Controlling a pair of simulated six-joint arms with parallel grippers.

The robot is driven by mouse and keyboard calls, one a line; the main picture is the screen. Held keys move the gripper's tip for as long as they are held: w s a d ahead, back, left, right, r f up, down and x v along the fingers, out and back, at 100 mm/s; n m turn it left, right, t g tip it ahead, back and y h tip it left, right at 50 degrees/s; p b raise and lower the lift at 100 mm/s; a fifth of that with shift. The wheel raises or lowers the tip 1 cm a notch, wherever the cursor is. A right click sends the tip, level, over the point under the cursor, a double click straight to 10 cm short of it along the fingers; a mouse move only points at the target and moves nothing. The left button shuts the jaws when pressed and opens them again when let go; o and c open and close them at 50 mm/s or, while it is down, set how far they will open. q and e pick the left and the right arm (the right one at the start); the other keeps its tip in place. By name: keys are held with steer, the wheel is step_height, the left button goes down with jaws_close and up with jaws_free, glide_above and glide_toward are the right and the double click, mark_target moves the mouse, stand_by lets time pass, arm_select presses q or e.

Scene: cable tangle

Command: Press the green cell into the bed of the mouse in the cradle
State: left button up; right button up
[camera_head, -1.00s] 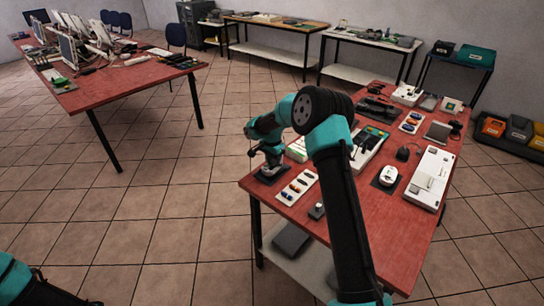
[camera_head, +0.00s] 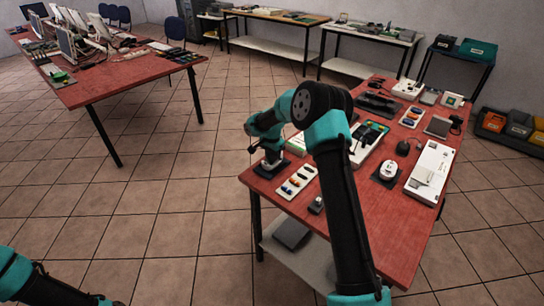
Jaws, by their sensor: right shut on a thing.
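My right gripper (camera_head: 271,157) is at the left end of the red table, low over a white mouse on a dark cradle (camera_head: 262,171). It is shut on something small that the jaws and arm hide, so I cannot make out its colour. I cannot tell whether it touches the mouse. A second white mouse (camera_head: 388,169) sits on a dark pad farther right. A pale tray (camera_head: 290,192) with several coloured cells lies just in front of the cradle; no green cell is clear to me.
A small dark item (camera_head: 316,206) is near the front edge. A white keyboard-like box (camera_head: 430,172) lies at the right, a black mouse (camera_head: 403,147) behind. My right arm hides the table's middle. Bare red surface (camera_head: 400,225) is free at the front right.

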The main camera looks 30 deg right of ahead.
steer(key=shift+f, duration=0.1)
stand_by(0.7)
steer(key=o, duration=0.4)
steer(key=shift+r, duration=1.55)
steer(key=shift+r, duration=0.2)
steer(key=o, duration=0.6)
steer(key=shift+c, duration=0.2)
steer(key=shift+r, duration=0.1)
steer(key=shift+r, duration=2.4)
